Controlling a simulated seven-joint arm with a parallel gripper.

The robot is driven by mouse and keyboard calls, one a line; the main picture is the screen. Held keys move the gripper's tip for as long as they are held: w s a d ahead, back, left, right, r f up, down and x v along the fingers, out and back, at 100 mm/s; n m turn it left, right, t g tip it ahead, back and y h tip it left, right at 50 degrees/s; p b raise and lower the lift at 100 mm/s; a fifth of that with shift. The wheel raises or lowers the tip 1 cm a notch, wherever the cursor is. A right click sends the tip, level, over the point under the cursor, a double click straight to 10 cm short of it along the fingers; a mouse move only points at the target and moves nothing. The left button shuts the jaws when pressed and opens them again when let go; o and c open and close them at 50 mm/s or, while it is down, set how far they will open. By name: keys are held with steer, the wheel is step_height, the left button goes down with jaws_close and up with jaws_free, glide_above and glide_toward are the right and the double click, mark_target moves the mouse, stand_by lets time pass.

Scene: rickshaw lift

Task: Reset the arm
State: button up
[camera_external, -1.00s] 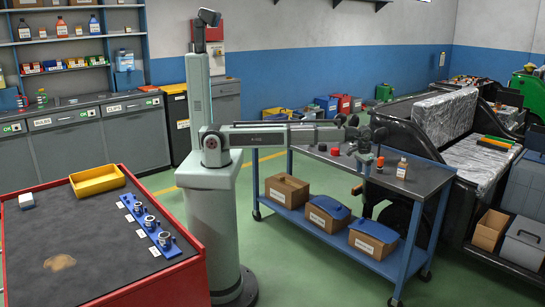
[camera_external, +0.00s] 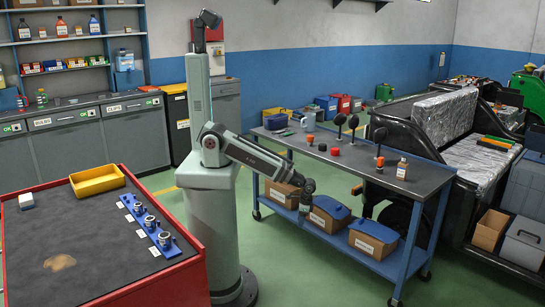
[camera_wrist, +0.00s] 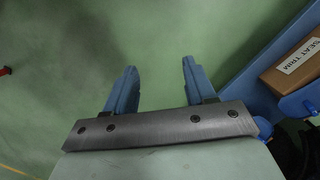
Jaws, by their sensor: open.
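My gripper (camera_external: 304,208) hangs low in front of the blue workbench (camera_external: 330,152), at the end of my arm, which slopes down and to the right from the column. In the wrist view my gripper (camera_wrist: 155,82) shows two blue fingers spread apart, with only green floor between them. It is open and empty. In the external view the fingers are too small to make out.
A red-sided table (camera_external: 90,250) with a yellow tray (camera_external: 97,180) stands at left. Green floor (camera_external: 300,270) is free in front.

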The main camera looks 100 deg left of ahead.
steer(key=s+f+g, duration=0.2)
steer(key=s+f, duration=0.4)
steer(key=s, duration=0.5)
steer(key=s+f+g, duration=0.2)
steer(key=s+f, duration=0.4)
steer(key=s, duration=0.5)
steer(key=shift+f+g, duration=0.3)
steer(key=shift+g, duration=0.1)
